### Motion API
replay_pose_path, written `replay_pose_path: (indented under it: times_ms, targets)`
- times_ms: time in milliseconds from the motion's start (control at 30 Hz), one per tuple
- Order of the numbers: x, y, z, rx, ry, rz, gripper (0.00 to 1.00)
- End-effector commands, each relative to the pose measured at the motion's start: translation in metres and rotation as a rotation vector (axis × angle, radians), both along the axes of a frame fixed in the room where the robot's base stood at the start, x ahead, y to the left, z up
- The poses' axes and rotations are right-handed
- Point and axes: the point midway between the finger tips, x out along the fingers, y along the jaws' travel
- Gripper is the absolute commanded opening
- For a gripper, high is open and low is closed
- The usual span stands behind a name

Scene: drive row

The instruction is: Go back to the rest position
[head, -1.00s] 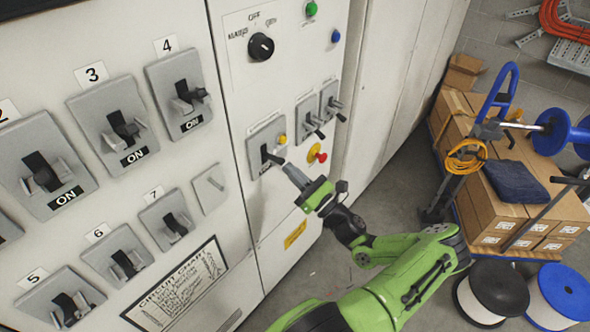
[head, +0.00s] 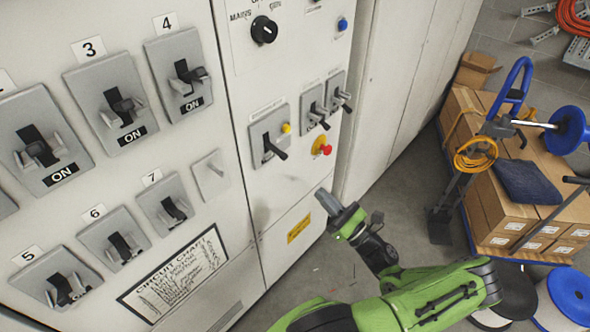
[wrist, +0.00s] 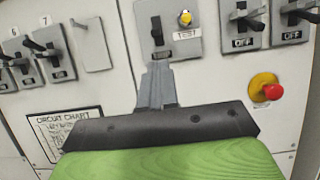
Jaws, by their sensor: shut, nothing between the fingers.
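My gripper (head: 330,205) is shut and empty in the head view, in front of the lower right part of the grey cabinet, below and right of a lever switch (head: 268,146) with a yellow button. It is clear of that switch. In the wrist view my closed fingers (wrist: 156,85) point up toward the same switch (wrist: 168,35), which carries a TEST label; its lever is partly above the fingertips. My green arm reaches in from the bottom of the head view.
Numbered breakers (head: 113,105) fill the left panel. Two small levers (head: 325,105) and a red stop button (head: 326,150) sit right of the test switch. A loaded pallet of boxes (head: 500,210) and cable reels (head: 565,295) stand right. Floor between is partly clear.

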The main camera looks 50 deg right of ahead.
Motion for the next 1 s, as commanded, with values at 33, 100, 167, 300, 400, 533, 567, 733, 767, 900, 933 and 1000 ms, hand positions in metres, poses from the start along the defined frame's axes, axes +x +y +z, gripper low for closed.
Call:
replay_pose_path:
  times_ms: [33,100,167,300,400,533,567,733,767,900,933,1000]
  targets:
    - [0.000,0.000,0.000,0.000,0.000,0.000,0.00]
    - [0.000,0.000,0.000,0.000,0.000,0.000,0.00]
    - [0.000,0.000,0.000,0.000,0.000,0.000,0.00]
    - [0.006,0.007,0.001,-0.030,0.024,0.035,0.00]
    - [0.028,0.037,0.002,-0.168,0.124,0.181,0.00]
    - [0.054,0.099,0.000,-0.481,0.291,0.482,0.00]
    - [0.056,0.113,-0.001,-0.560,0.323,0.550,0.00]
    - [0.054,0.175,0.003,-1.048,0.447,0.918,0.00]
    - [0.052,0.184,0.006,-1.137,0.458,0.975,0.00]
    - [0.039,0.214,0.028,-1.562,0.471,1.192,0.00]
    - [0.036,0.219,0.035,-1.653,0.466,1.227,0.00]
    - [0.029,0.231,0.054,-1.866,0.441,1.290,0.00]
